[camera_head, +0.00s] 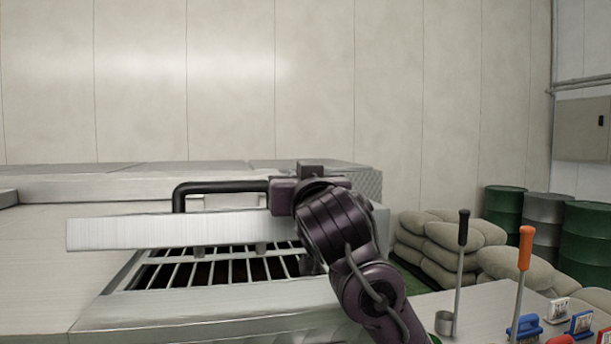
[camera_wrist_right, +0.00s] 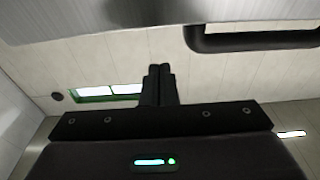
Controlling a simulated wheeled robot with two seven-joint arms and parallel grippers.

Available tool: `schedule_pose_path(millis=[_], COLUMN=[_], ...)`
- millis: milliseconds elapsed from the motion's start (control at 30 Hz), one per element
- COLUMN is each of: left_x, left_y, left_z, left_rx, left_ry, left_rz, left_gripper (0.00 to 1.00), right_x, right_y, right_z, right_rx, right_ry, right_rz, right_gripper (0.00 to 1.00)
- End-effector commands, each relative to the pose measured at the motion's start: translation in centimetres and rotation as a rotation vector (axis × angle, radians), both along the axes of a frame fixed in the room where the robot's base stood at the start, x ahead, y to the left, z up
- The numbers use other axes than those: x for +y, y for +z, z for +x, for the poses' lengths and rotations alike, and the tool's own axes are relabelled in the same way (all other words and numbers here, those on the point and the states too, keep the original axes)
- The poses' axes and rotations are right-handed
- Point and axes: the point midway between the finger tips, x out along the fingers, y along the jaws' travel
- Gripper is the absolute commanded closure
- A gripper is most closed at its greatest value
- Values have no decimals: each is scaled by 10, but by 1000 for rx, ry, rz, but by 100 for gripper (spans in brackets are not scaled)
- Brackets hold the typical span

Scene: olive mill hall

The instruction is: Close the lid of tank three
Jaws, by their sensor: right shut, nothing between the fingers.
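A metal tank (camera_head: 200,325) has a rectangular opening with a bar grate (camera_head: 215,272). Its lid (camera_head: 165,232) is raised above the opening and shows nearly edge-on, as a pale slab with a gap beneath it. A black bar handle (camera_head: 220,187) stands on the lid, its right end hidden by my right gripper. No tank number is visible. My right arm comes from the lower right, its gripper at the lid's right end. In the right wrist view the gripper (camera_wrist_right: 159,80) is shut and empty; the lid (camera_wrist_right: 110,15) and handle (camera_wrist_right: 255,42) are above it. My left gripper is not in view.
Behind is a pale panelled wall. Right of the tank are stacked sacks (camera_head: 435,240) and several drums (camera_head: 505,215). At the lower right, a surface (camera_head: 485,310) holds a black-handled tool (camera_head: 462,240), an orange-handled tool (camera_head: 525,250) and small blue items (camera_head: 525,326).

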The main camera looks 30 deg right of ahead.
Motion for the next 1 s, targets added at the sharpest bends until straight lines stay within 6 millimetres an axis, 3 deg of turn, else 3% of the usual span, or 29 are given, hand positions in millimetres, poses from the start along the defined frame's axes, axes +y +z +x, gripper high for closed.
schedule_pose_path(millis=[100, 233, 733, 1000], left_x=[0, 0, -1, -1], left_y=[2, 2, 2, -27], left_z=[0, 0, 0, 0], left_rx=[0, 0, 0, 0], left_ry=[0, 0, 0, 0], left_rz=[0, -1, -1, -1], left_gripper=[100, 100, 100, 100], right_x=[1, 2, 3, 4], right_y=[-22, -34, -40, -68], right_z=[-5, -7, -9, -14], right_rx=[4, 2, -1, -1], right_ry=[-2, -2, 1, 1], right_rz=[-6, -3, 0, 0], right_gripper=[100, 100, 100, 100])
